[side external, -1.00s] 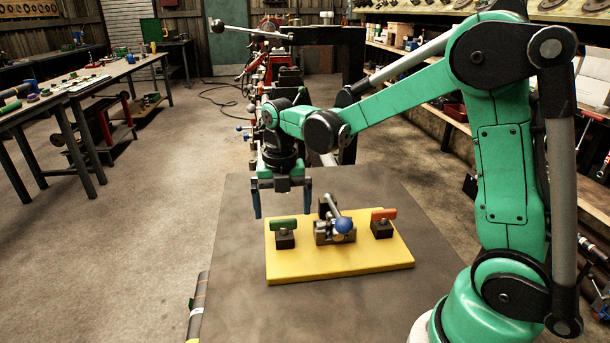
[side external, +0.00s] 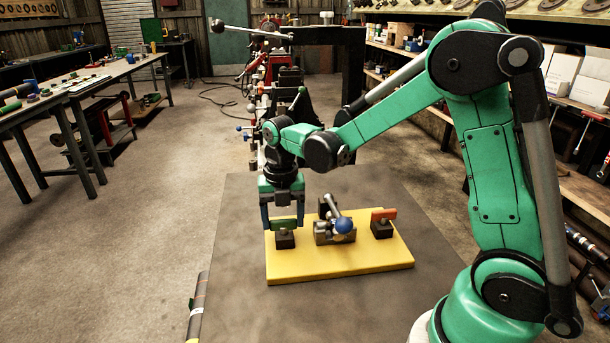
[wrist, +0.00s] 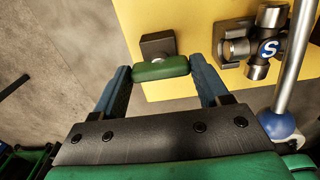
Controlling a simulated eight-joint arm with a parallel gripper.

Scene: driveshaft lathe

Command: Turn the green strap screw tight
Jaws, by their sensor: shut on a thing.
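The green strap screw (side external: 284,224) has a green bar handle on a dark block, at the left end of the yellow plate (side external: 340,269). My gripper (side external: 282,224) has come down around it, with one blue finger at each end of the green bar. In the wrist view the green bar (wrist: 160,69) lies between the two fingertips (wrist: 160,78), which touch its ends. My gripper is shut on the bar. The lower part of the screw is mostly hidden behind the bar in the wrist view.
A metal clamp with a lever and blue ball (side external: 342,225) stands mid-plate, just right of my gripper. An orange-handled screw (side external: 384,215) stands at the plate's right end. The grey table (side external: 240,310) is clear around the plate.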

